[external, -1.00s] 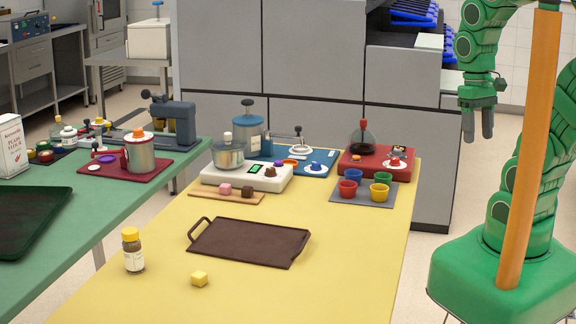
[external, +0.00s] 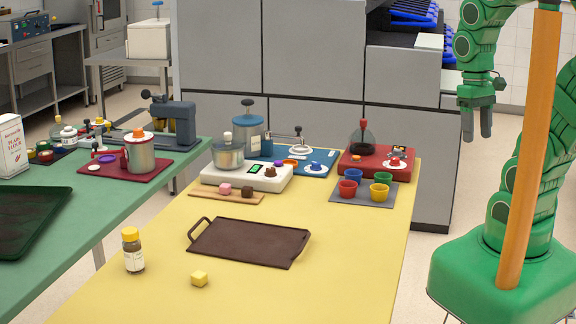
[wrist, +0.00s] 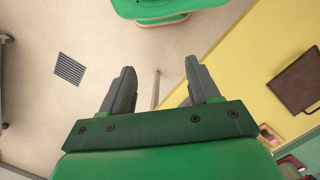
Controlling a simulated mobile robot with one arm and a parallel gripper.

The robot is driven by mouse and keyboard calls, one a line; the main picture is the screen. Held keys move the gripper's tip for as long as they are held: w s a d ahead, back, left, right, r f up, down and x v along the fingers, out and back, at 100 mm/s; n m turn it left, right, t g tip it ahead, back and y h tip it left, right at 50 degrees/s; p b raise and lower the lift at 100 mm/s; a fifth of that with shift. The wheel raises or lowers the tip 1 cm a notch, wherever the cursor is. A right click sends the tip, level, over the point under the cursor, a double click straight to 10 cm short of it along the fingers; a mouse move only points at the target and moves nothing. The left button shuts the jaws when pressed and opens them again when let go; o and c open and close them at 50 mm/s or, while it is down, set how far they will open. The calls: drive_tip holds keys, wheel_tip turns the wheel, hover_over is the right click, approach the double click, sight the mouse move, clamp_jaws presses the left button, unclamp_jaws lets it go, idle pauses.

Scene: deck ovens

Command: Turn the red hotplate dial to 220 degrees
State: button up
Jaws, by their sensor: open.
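The dial's scale marks are too small to read. My gripper (external: 478,136) hangs in the air to the right of the table, fingers down, apart from the hotplate.
Several small coloured cups stand on a grey mat (external: 342,200) just in front of the red hotplate. A white hotplate (external: 250,178) and a blue unit (external: 318,157) are to its left.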

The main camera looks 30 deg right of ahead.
drive_tip(key=w+n, duration=0.8)
drive_tip(key=w, duration=0.4)
drive_tip(key=n+t, duration=0.2)
drive_tip(key=n, duration=1.2)
approach(395, 158)
drive_tip(key=shift+s+a+f, duration=0.15)
drive_tip(key=shift+s+a, duration=0.05)
drive_tip(key=shift+w+d+f, duration=0.25)
drive_tip(key=shift+f, duration=4)
drive_tip(key=shift+c, duration=0.3)
drive_tip(key=c, duration=1)
